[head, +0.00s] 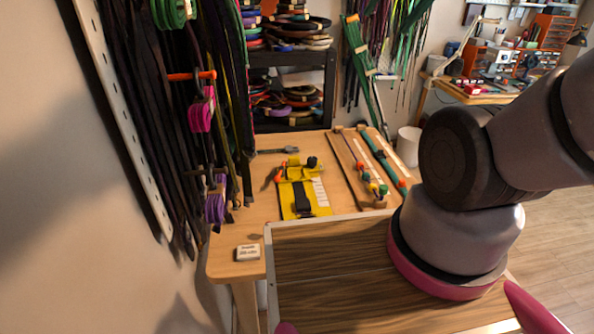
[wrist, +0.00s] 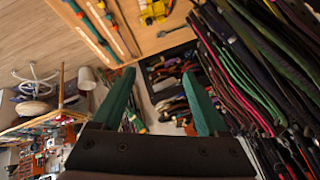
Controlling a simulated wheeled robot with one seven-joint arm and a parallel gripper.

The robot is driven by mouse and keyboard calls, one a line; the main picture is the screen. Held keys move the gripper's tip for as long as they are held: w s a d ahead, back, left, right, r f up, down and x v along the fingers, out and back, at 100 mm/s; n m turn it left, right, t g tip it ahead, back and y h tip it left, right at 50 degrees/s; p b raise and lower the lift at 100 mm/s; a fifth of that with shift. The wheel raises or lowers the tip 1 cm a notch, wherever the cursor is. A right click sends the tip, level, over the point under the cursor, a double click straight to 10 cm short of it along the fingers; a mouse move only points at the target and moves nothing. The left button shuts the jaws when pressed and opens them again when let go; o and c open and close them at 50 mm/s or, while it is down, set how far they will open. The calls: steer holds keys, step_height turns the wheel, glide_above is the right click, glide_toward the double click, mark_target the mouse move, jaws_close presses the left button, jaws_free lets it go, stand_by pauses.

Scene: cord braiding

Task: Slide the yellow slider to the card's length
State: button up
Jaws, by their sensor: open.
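A yellow gauge board (head: 287,206) lies on the wooden table, with a dark strip down its middle and a white scale along its right side. A yellow slider piece (head: 296,173) sits at its far end, beside a black knob (head: 312,162). Yellow parts of it also show at the top edge of the wrist view (wrist: 152,14). A small white card (head: 248,253) with dark print lies at the table's near left; the print is too small to read. My gripper (wrist: 162,98) has two green fingers spread apart with nothing between them. It is away from the board and hidden in the head view.
A grey tool (head: 278,151) and an orange-handled tool (head: 279,173) lie near the board. Hanging cords (head: 205,110) crowd the left wall. A black shelf (head: 300,95) is behind. Bare table lies left of the board.

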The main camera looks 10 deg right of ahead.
steer(key=shift+w, duration=0.1)
steer(key=c, duration=0.3)
steer(key=n+g+h, duration=0.2)
steer(key=n+g, duration=0.5)
steer(key=n, duration=1.5)
glide_above(294, 157)
step_height(294, 157, down, 41)
steer(key=shift+c, duration=0.2)
step_height(294, 157, down, 10)
steer(key=shift+w+r, duration=0.1)
steer(key=shift+c, duration=0.3)
